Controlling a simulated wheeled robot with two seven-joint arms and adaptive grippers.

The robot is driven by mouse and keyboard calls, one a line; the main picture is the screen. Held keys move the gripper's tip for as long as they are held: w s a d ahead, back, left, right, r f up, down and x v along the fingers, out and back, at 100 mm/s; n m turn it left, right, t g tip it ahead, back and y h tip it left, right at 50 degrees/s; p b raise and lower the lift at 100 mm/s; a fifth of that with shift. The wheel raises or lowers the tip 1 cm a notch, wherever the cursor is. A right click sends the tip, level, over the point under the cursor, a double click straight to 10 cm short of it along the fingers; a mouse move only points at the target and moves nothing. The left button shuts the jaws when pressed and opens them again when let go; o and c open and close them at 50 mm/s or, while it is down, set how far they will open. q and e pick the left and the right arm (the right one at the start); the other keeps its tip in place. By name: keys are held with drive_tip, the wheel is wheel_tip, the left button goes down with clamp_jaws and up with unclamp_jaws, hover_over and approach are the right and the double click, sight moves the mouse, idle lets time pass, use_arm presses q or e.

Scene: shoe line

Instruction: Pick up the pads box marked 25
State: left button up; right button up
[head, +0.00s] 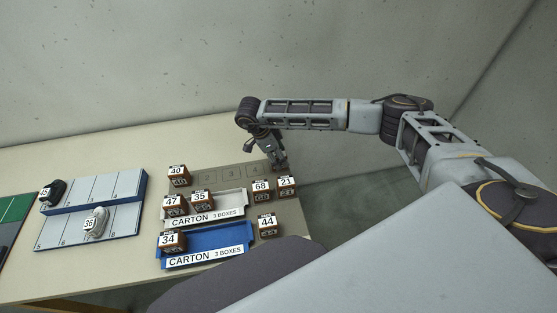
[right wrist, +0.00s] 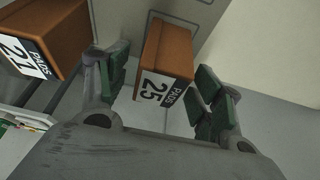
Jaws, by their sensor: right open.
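The pads box marked 25 (right wrist: 168,52) is a brown box with a white number label, seen in the right wrist view. My right gripper (right wrist: 160,85) is open, with the box between its green-padded fingers; I cannot tell whether either finger touches it. In the head view my right gripper (head: 276,160) is at the back right of the grey mat, just behind the box marked 21 (head: 287,186). Box 25 cannot be made out there; the gripper seems to hide it. My left gripper is not in view.
Box 21 (right wrist: 44,38) is close left in the wrist view. Box 68 (head: 261,190) is beside it. Boxes 40 (head: 178,176) and 44 (head: 267,226) stand apart. White (head: 233,209) and blue (head: 240,241) cartons hold boxes. Shoes 45 (head: 56,190) and 36 (head: 97,220) are left.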

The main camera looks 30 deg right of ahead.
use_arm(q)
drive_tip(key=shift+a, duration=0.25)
use_arm(e)
drive_tip(key=c, duration=1.1)
drive_tip(key=shift+r, duration=0.1)
wheel_tip(320, 180, up, 9)
drive_tip(key=shift+f+b, duration=0.2)
drive_tip(key=shift+b, duration=0.4)
drive_tip(key=shift+r, duration=0.55)
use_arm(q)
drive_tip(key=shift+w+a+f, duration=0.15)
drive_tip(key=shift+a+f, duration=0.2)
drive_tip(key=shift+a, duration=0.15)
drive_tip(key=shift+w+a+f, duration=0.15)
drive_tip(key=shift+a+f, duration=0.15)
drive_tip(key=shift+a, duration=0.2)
use_arm(e)
drive_tip(key=shift+r, duration=0.1)
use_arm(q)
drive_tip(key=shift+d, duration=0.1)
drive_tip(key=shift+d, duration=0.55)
